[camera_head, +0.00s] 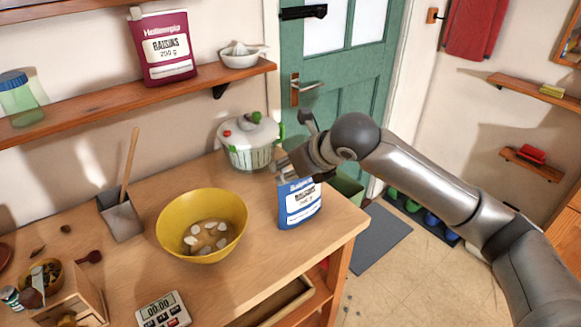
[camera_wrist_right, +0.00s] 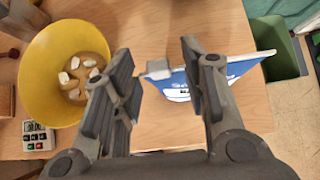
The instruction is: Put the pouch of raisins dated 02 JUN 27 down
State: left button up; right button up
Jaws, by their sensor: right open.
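A blue-and-white pouch (camera_head: 300,204) stands upright on the wooden table (camera_head: 262,262) near its right end. Its upper part is partly hidden by my right gripper (camera_head: 284,166), and I cannot read a date on it. In the right wrist view, the right gripper (camera_wrist_right: 155,72) is open, with its fingers apart above the table. The blue pouch (camera_wrist_right: 232,70) shows behind and beside the right-hand finger, with a small grey piece at its left end. A dark red pouch (camera_head: 165,50) labelled raisins, 250 g, stands on the wall shelf. My left gripper is not in view.
A yellow bowl (camera_head: 178,226) with pale pieces stands left of the blue pouch. A white-lidded salad spinner (camera_head: 249,142) is behind it. A timer (camera_head: 163,310), a grey container (camera_head: 121,218) and small items lie further left. A green bin (camera_head: 347,188) stands beyond the table's right end.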

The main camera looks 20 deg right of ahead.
jog(key=shift+s+d+r, duration=0.15)
jog(key=shift+s+r, duration=0.05)
jog(key=shift+r, duration=0.05)
jog(key=b+v, duration=0.2)
jog(key=v, duration=0.9)
jog(key=shift+s, duration=0.15)
